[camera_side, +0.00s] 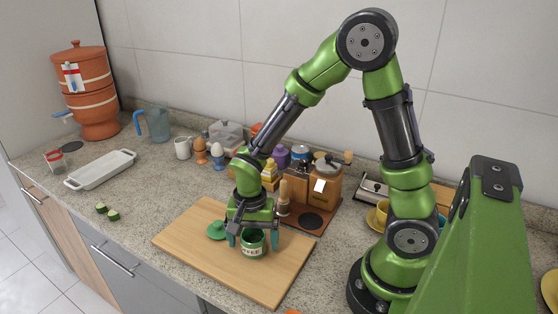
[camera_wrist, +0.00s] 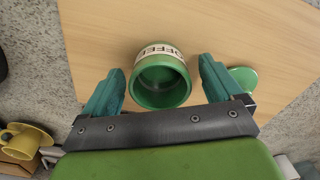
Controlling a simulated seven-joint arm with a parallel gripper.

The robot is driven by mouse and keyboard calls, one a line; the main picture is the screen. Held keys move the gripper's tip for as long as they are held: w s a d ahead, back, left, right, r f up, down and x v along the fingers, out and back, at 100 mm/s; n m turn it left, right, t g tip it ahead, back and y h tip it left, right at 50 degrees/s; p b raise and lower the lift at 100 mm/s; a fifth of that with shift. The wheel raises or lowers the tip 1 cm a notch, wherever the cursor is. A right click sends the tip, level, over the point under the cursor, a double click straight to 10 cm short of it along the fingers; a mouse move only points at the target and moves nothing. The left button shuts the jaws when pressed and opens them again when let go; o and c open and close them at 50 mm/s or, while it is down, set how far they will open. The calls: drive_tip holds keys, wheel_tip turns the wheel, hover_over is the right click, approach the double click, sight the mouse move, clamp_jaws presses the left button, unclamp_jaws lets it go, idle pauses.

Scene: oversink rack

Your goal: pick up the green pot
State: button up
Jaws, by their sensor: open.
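The green pot (camera_side: 253,245), with a cream label lettered like "COFFEE", stands on the wooden board (camera_side: 280,276). In the wrist view the pot (camera_wrist: 161,78) is open at the top, and I see into its dark green inside. My gripper (camera_side: 252,238) is low over the board, pointing down. In the wrist view its two teal fingers (camera_wrist: 163,82) are apart, one on each side of the pot, with a gap to it on both sides. A green lid (camera_side: 217,230) lies on the board left of the pot; part of it shows in the wrist view (camera_wrist: 243,79) behind a finger.
A wooden grinder with a crank (camera_side: 325,182) and a small brown-handled tool (camera_side: 283,196) stand behind the board. A white tray (camera_side: 101,169), cucumber pieces (camera_side: 107,212), egg cups (camera_side: 209,152) and a blue jug (camera_side: 155,122) are to the left. The board's front is clear.

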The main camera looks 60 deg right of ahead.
drive_tip(key=shift+f, duration=0.5)
drive_tip(key=c, duration=1.2)
drive_tip(key=shift+r, duration=0.15)
drive_tip(key=shift+c, duration=0.2)
